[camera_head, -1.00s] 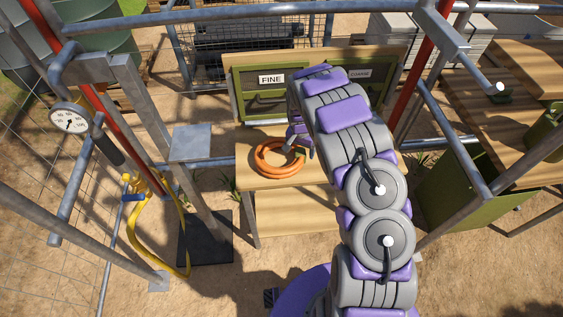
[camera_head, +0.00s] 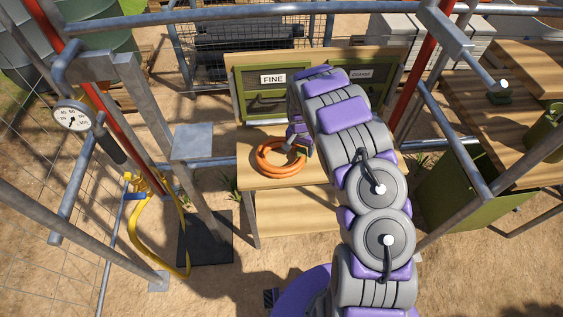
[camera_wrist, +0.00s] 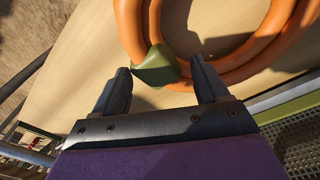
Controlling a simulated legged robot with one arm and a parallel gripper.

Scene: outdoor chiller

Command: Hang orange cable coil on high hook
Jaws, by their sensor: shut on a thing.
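The orange cable coil (camera_head: 268,168) lies on the wooden bench top, below the FINE label in the head view. It fills the upper part of the wrist view (camera_wrist: 133,35), with a green tie (camera_wrist: 157,68) around its near side. My gripper (camera_head: 299,147) is at the coil's right rear side. In the wrist view my gripper (camera_wrist: 160,82) has its two fingers on either side of the green tie, shut on the coil there. The coil appears to rest on the bench. A grey bar with a pale-tipped peg (camera_head: 498,86) juts out at upper right; I cannot tell whether it is the high hook.
The wooden bench (camera_head: 262,184) has green bins behind, labelled FINE and COARSE. A yellow hose (camera_head: 140,240) hangs at left beside a pressure gauge (camera_head: 72,118) and a grey metal post. Metal rails cross the top. A green container (camera_head: 462,190) stands at right.

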